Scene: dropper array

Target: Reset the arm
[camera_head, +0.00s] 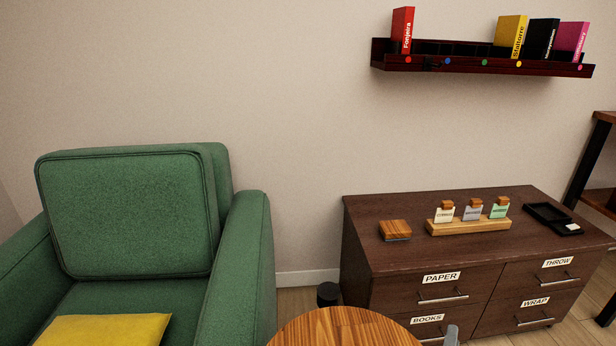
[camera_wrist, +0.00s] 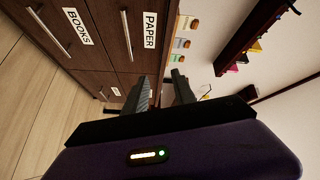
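My gripper (camera_wrist: 160,82) shows in the wrist view with its two dark fingers apart and nothing between them. The wrist view is tilted, with the drawer fronts at the left. In the head view, only a small grey piece, apparently my gripper's tip (camera_head: 452,336), shows at the bottom edge, in front of the dark cabinet (camera_head: 400,262). The rest of my arm is out of that view. The drawers labelled PAPER (camera_head: 440,280) and BOOKS (camera_head: 428,320) look shut.
A green armchair (camera_head: 130,215) with a yellow cushion (camera_head: 105,331) stands left. A round wooden table (camera_head: 345,328) is at bottom centre. The cabinet top holds a wooden block (camera_head: 395,229), a card stand (camera_head: 468,227) and a black tray (camera_head: 545,214). A wall shelf (camera_head: 480,64) holds books.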

